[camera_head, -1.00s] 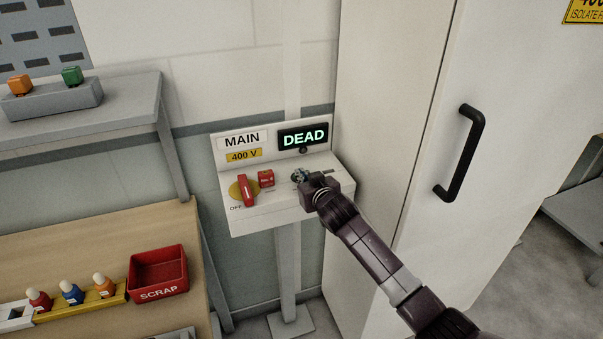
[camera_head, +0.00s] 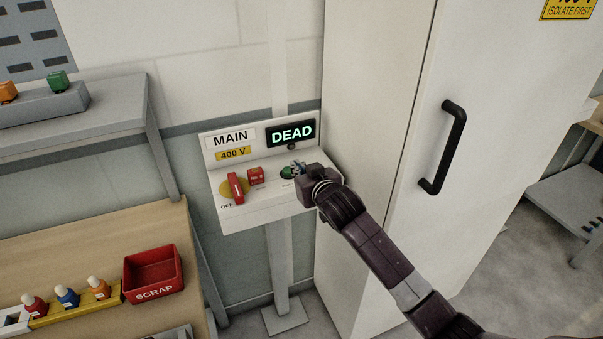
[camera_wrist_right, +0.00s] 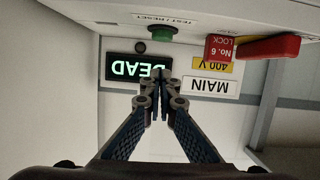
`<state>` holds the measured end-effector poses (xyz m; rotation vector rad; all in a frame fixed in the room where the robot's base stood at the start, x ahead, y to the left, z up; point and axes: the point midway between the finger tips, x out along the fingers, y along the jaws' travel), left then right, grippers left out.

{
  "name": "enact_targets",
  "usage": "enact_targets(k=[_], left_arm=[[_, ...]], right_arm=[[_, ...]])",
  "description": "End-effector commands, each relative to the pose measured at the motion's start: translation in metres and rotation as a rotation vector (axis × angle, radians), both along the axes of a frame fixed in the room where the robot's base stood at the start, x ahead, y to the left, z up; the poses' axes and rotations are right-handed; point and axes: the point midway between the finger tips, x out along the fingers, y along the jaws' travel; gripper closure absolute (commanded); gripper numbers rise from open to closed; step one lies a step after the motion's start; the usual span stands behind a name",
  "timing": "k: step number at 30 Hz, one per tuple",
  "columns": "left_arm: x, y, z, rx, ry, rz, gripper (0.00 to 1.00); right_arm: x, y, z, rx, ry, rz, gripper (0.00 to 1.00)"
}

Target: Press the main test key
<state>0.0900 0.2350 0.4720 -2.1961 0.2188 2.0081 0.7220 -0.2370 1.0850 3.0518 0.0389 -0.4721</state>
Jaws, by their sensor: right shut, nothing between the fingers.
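The main test key is a green button (camera_head: 288,172) on the sloped top of the white MAIN panel (camera_head: 262,213). In the right wrist view, upside down, the green button (camera_wrist_right: 161,34) sits by a TEST / RESET label. My right gripper (camera_head: 298,166) is shut and empty, just right of the button in the head view. In the wrist view its closed fingertips (camera_wrist_right: 160,76) show in front of the DEAD display, apart from the button in the picture. Whether they touch the panel I cannot tell. The display (camera_head: 291,133) reads DEAD in green. My left gripper is not in view.
A red rotary handle (camera_head: 236,187) by OFF and a red lock (camera_head: 256,175) sit left of the button. A tall white cabinet with a black handle (camera_head: 442,147) stands close on the right. A red SCRAP bin (camera_head: 153,275) is on the bench at left.

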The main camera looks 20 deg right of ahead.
Motion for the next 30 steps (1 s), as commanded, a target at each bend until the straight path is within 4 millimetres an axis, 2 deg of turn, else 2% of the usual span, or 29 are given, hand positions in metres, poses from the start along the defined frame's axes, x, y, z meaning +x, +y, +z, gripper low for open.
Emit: enact_targets(k=[3, 10, 30], left_arm=[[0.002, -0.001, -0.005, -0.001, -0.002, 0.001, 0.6], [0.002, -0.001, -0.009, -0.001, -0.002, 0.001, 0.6], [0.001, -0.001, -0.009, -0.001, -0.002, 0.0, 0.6]], right_arm=[[-0.015, 0.0, 0.004, 0.0, -0.002, 0.002, 1.0], [-0.032, -0.001, 0.011, -0.001, -0.002, 0.0, 1.0], [-0.034, 0.0, 0.013, 0.0, -0.003, 0.0, 1.0]])
